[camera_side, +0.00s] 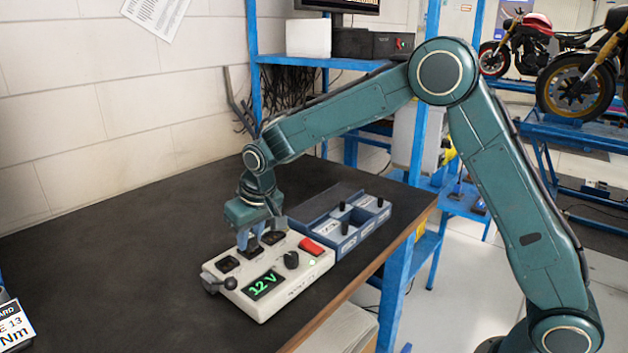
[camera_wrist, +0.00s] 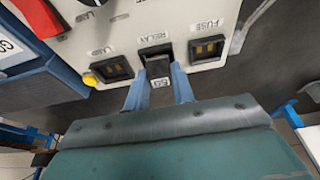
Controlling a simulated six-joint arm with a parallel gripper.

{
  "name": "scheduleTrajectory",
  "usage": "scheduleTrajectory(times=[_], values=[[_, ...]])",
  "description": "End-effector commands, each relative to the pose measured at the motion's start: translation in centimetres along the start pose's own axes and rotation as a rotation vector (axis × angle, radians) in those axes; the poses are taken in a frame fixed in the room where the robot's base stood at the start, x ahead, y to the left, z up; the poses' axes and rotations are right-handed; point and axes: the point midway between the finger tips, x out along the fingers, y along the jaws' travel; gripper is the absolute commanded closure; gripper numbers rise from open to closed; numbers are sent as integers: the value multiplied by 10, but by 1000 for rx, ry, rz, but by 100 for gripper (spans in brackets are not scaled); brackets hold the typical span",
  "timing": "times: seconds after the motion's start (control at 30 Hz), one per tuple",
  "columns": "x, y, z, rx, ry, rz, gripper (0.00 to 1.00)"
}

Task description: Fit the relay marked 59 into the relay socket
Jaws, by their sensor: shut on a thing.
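My gripper (camera_side: 250,238) points down over the pale test box (camera_side: 250,303) in the side view. In the wrist view, my gripper's two blue fingers (camera_wrist: 160,90) are shut on a small black relay (camera_wrist: 158,68), whose white label appears to read 59 upside down. The relay is at the middle opening, the relay socket (camera_wrist: 155,52), marked RELAY. The relay overlaps the socket's near part; I cannot tell how deep it sits. In the side view the fingers hide the relay and most of this socket.
A FUSE socket (camera_wrist: 208,47) and another socket (camera_wrist: 112,68) flank the relay socket. The box carries a red switch (camera_side: 311,246), a black knob (camera_side: 291,260) and a 12 V display (camera_side: 263,285). A blue compartment tray (camera_side: 345,240) with black-knobbed parts stands behind.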

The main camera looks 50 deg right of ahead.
Motion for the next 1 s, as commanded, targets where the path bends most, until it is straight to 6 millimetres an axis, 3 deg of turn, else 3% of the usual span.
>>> scheduleTrajectory(times=[0.3, 0.33, 0.43, 0.47, 1.0], values=[[0, 0, 0, 0, 0, 0, 97], [0, 0, 0, 0, 0, 0, 71], [0, 0, 0, 0, 0, 0, 52], [0, 0, 0, 0, 0, 0, 50], [-8, 0, -3, 0, 2, 0, 50]])
